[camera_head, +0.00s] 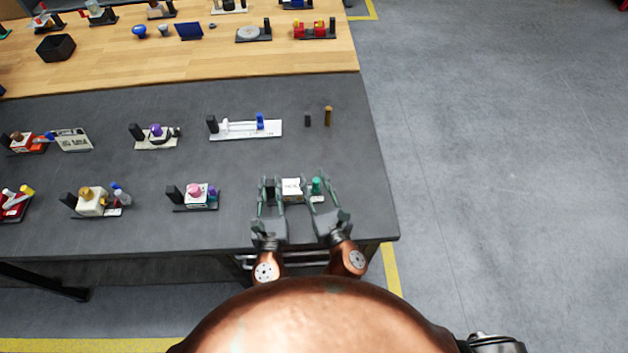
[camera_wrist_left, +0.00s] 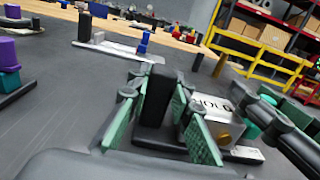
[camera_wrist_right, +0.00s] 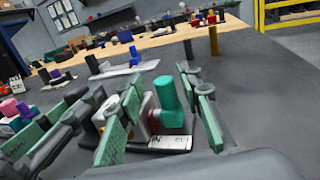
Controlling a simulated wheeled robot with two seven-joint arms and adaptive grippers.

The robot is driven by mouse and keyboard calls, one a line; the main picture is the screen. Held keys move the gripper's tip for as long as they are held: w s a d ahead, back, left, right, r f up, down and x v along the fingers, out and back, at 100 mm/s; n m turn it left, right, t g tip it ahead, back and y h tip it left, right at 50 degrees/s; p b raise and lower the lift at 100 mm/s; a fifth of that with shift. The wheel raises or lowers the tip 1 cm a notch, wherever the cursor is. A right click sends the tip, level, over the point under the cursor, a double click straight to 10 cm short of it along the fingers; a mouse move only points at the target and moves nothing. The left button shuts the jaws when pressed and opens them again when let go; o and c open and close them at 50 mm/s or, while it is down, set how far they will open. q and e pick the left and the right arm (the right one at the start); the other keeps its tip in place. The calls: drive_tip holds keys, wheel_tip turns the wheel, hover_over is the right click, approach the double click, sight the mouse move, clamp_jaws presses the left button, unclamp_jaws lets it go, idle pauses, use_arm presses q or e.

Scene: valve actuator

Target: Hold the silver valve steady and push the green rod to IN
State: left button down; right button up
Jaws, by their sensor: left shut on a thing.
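The silver valve (camera_head: 291,187) is a pale block near the bench's front right edge, with HOLD-like lettering on top in the left wrist view (camera_wrist_left: 212,106). A black post (camera_wrist_left: 156,92) stands at its left on the same base. My left gripper (camera_head: 271,183) is shut on this post, one finger between post and valve. The green rod (camera_head: 317,185) stands upright at the valve's right side; it also shows in the right wrist view (camera_wrist_right: 167,92). My right gripper (camera_head: 320,182) is open, its fingers either side of the rod with gaps. Lettering on the white label (camera_wrist_right: 170,142) is partly hidden.
Several other valve fixtures stand left on the dark bench, including a pink-topped one (camera_head: 195,191). A white fixture with a blue part (camera_head: 245,128) is behind. A black peg (camera_head: 307,121) and a brown peg (camera_head: 328,116) stand behind the valve. The right bench edge is close.

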use_arm(q)
drive_tip(key=shift+f, duration=0.4)
use_arm(e)
drive_tip(key=shift+s, duration=0.1)
drive_tip(key=v, duration=1.2)
use_arm(q)
drive_tip(key=c, duration=2)
unclamp_jaws()
drive_tip(key=o, duration=0.3)
drive_tip(key=shift+r, duration=0.2)
